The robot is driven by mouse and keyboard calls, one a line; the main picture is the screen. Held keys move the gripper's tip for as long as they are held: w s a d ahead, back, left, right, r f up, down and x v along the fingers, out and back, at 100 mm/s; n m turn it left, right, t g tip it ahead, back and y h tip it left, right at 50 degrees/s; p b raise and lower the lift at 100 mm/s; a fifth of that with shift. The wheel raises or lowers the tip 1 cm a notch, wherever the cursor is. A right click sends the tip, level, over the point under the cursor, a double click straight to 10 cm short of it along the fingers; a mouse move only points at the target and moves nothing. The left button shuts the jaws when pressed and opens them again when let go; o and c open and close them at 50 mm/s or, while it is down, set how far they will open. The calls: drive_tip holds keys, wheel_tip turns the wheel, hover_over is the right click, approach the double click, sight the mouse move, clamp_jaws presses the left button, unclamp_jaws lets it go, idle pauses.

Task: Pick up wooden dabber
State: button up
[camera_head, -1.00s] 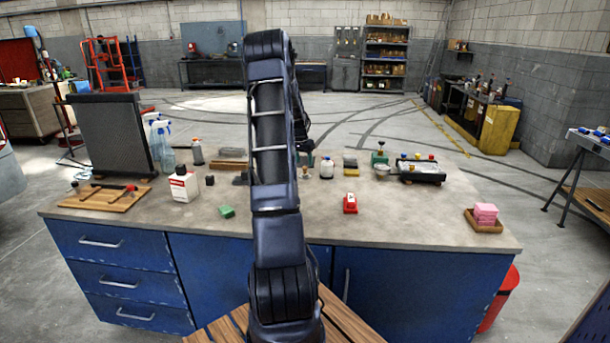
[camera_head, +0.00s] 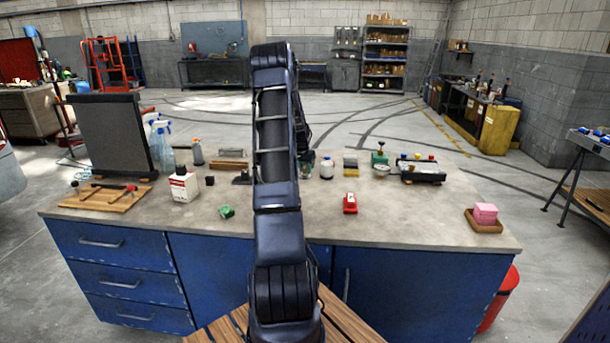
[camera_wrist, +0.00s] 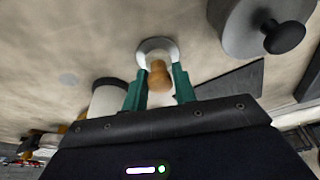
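The wooden dabber (camera_wrist: 159,76) shows in the wrist view, with a brown wooden handle and a pale round base on the worktop. My gripper (camera_wrist: 159,83) has two teal fingers, one on each side of the handle. Gaps show between the handle and the fingers, so the gripper looks open around it and not closed on it. In the head view my arm hides most of the gripper and the dabber.
In the wrist view a white jar (camera_wrist: 108,97) stands close left and a grey cylinder with a black knob (camera_wrist: 262,22) at upper right. On the worktop (camera_head: 420,215) are a white bottle (camera_head: 327,169), a red item (camera_head: 350,204) and pink blocks (camera_head: 485,213). Front right is mostly clear.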

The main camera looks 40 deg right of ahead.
drive_tip(key=shift+c, duration=1)
drive_tip(key=shift+r, duration=0.1)
